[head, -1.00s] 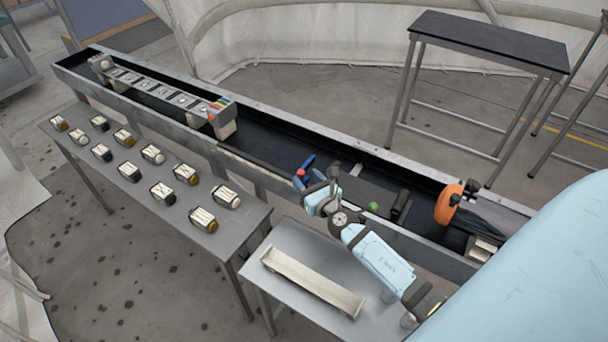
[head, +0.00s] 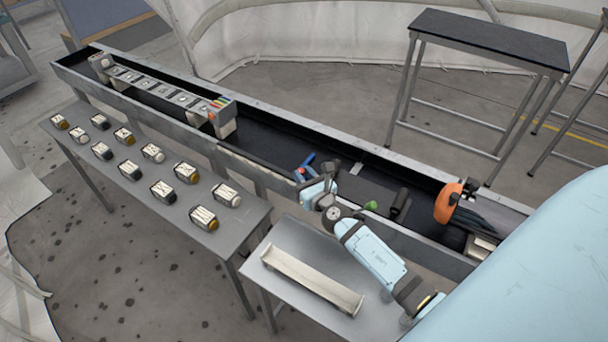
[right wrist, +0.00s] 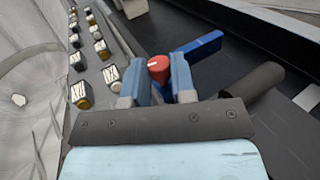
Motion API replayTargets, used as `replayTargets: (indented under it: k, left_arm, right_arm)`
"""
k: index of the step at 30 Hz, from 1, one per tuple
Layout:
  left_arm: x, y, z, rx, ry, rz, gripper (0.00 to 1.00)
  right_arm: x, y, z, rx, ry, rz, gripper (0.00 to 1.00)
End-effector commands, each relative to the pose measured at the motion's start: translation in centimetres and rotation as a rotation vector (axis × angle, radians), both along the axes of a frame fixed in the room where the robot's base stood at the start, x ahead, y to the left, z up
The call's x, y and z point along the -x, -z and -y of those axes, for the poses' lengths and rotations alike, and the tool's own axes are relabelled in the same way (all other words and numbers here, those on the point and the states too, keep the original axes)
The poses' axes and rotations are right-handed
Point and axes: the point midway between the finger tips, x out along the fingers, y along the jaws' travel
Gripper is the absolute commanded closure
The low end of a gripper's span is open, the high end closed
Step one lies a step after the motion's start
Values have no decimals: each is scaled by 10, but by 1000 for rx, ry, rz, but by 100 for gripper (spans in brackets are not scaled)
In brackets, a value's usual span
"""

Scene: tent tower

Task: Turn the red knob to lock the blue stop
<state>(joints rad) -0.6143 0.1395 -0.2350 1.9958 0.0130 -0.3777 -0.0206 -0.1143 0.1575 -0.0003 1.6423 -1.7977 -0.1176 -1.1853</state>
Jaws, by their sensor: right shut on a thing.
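The red knob (right wrist: 159,69) shows between the two fingertips of my right gripper (right wrist: 158,82) in the right wrist view. The gripper is shut on it, with a finger on either side. The blue stop (right wrist: 198,46) is a flat bar just beyond the knob, reaching right over the dark belt. In the head view the blue stop (head: 308,160) lies near the channel's front wall, and my right gripper (head: 301,177) is beside it. The knob is mostly hidden by the gripper there. My left gripper is not in view.
A long channel with a black belt (head: 265,135) runs across the view. It holds a slotted rack (head: 222,122), a green knob (head: 371,206), a black cylinder (head: 401,201) and an orange ring (head: 447,203). A beige tray (head: 312,281) lies nearer.

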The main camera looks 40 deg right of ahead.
Motion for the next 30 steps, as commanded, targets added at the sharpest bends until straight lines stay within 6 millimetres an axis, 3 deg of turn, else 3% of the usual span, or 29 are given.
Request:
replayTargets:
  k: [12,30]
  left_arm:
    - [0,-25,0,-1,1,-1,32]
    - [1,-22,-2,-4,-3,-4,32]
  right_arm:
    - [-1,-1,-6,-5,251,-2,100]
    - [-2,2,-8,-2,496,-3,100]
